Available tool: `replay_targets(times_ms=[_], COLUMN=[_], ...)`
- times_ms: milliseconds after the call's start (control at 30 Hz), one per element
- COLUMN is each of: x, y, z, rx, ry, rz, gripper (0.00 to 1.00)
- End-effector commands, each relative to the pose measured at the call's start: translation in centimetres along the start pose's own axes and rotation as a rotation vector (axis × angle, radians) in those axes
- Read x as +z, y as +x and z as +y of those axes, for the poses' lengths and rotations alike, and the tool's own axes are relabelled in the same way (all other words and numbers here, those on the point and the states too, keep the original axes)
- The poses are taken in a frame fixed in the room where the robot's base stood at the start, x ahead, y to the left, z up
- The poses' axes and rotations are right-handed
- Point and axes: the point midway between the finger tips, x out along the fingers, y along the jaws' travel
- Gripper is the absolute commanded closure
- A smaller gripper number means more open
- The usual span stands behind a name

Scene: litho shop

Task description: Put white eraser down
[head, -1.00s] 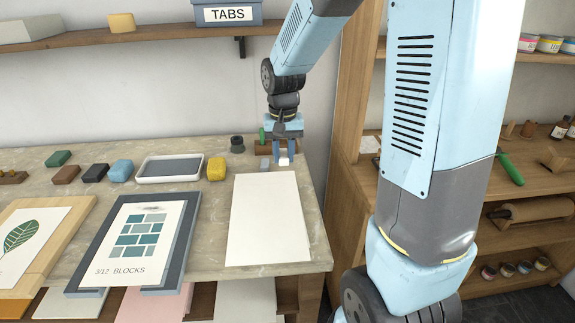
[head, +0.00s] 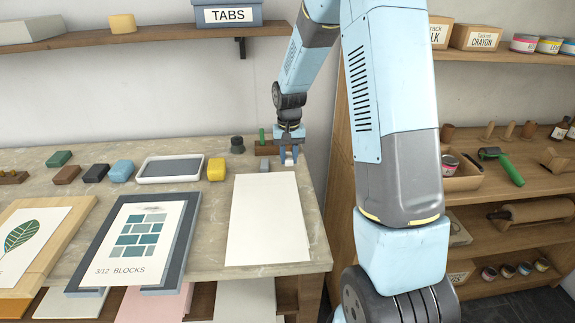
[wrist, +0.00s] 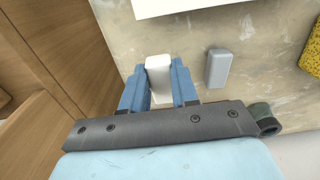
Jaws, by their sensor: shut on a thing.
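My gripper (head: 289,155) is at the back right corner of the stone-topped table (head: 225,178). Its blue fingers point down, and in the wrist view they are shut on the white eraser (wrist: 158,78), one on each side. In the head view the fingers mostly hide the eraser. It is at or just above the table top; I cannot tell if it touches. A grey eraser (wrist: 218,67) lies beside it, apart from the fingers, and also shows in the head view (head: 264,165).
A white paper stack (head: 268,220) lies in front of the gripper. A wooden rack (head: 265,148) stands behind. The wooden shelf unit (head: 340,175) is close on the right.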

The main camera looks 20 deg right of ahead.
Motion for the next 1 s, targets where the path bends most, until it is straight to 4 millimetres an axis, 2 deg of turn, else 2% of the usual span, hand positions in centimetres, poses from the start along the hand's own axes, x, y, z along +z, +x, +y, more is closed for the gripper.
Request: replay_targets(times_ms=[333, 700, 733, 1000], x=[-0.4, -0.5, -0.5, -0.5], y=[3.5, 3.9, 3.8, 3.8], z=[0.1, 0.1, 0.1, 0.0], rx=[0.000, 0.000, 0.000, 0.000], ry=[0.001, 0.000, 0.000, 0.000], rz=[-0.002, -0.001, -0.001, -0.001], gripper=[0.95, 0.95, 0.69, 0.46])
